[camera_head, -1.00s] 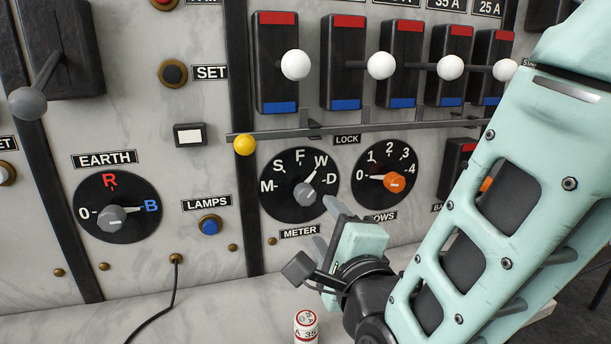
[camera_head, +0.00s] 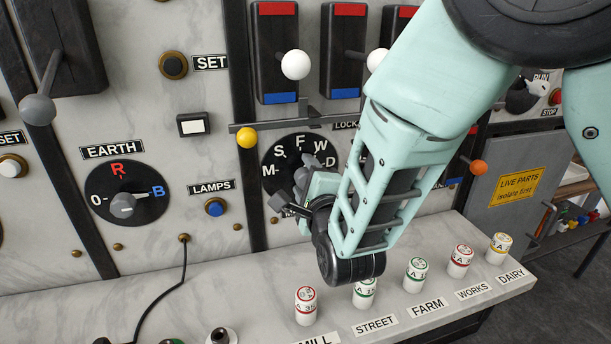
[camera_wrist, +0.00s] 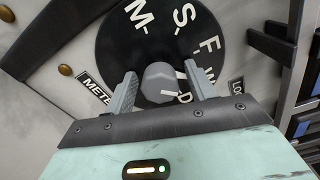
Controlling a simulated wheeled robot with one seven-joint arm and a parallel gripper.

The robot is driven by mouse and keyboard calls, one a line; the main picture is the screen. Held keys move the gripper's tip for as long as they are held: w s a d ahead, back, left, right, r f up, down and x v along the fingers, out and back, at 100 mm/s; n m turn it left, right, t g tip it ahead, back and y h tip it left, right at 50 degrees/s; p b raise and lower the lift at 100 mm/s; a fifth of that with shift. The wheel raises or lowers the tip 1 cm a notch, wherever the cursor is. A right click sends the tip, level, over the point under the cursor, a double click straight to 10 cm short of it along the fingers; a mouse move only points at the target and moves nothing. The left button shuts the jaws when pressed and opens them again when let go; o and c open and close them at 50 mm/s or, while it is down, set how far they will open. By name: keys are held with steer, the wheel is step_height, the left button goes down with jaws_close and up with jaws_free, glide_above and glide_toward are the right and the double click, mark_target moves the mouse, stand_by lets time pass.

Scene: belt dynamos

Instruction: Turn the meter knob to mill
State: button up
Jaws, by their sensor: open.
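The meter dial (camera_head: 270,178) is a black disc lettered M, S, F, W and D, partly covered by my gripper in the head view. In the wrist view, the dial (camera_wrist: 112,45) fills the upper middle. Its grey knob (camera_wrist: 160,82) lies between the two fingers of my gripper (camera_wrist: 160,73). The fingers are apart, one on each side of the knob, and I cannot tell whether they touch it. In the head view, my gripper (camera_head: 304,172) is at the dial, and the knob's pointer cannot be made out clearly. The METER label (camera_wrist: 96,90) shows beside the left finger.
The earth dial (camera_head: 127,195), with its own grey knob, is to the left. Several labelled fuses, such as the red-banded one (camera_head: 306,305), stand on the ledge (camera_head: 245,290) below.

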steer(key=c, duration=1)
steer(key=shift+o, duration=0.2)
